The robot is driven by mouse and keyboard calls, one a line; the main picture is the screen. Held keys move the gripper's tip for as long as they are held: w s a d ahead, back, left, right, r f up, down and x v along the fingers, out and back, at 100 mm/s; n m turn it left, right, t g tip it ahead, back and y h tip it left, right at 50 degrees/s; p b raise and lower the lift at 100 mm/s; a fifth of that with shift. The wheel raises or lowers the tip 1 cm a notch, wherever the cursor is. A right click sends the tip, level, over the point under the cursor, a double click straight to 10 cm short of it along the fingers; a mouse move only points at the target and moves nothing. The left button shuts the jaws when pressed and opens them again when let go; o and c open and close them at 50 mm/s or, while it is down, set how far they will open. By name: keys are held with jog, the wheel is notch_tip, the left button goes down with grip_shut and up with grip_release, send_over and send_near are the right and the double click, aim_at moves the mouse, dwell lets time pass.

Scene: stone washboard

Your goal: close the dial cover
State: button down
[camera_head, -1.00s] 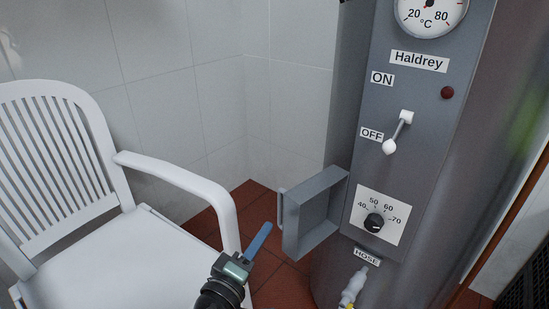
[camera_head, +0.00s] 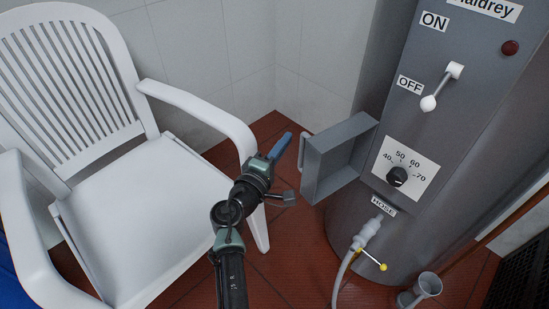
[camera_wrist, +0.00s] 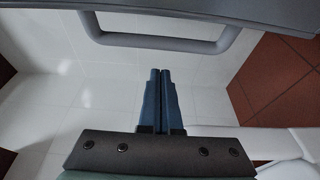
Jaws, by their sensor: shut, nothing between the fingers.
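The dial cover (camera_head: 338,158) is a grey box-like lid, swung open to the left of the temperature dial (camera_head: 397,176) on the grey boiler. The dial is uncovered, a black knob on a white scale. The cover's handle (camera_head: 302,150) is a thin bar on its left side; it also shows in the wrist view (camera_wrist: 160,44), crossing the top. My gripper (camera_head: 283,142) has blue fingers and is shut and empty. It is to the left of the cover handle in the head view, apparently apart from it. In the wrist view the fingers (camera_wrist: 160,75) point toward the handle.
A white plastic chair (camera_head: 125,210) stands at the left, its armrest close to my arm. The boiler (camera_head: 370,220) has an ON/OFF lever (camera_head: 440,86) above the dial. A hose fitting with a yellow-ended valve (camera_head: 370,258) is below. Red floor tiles lie between.

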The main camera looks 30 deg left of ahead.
jog(key=s+d, duration=0.1)
jog(key=s+d+p, duration=0.1)
jog(key=d, duration=0.1)
jog(key=shift+s, duration=0.1)
dwell(0.6)
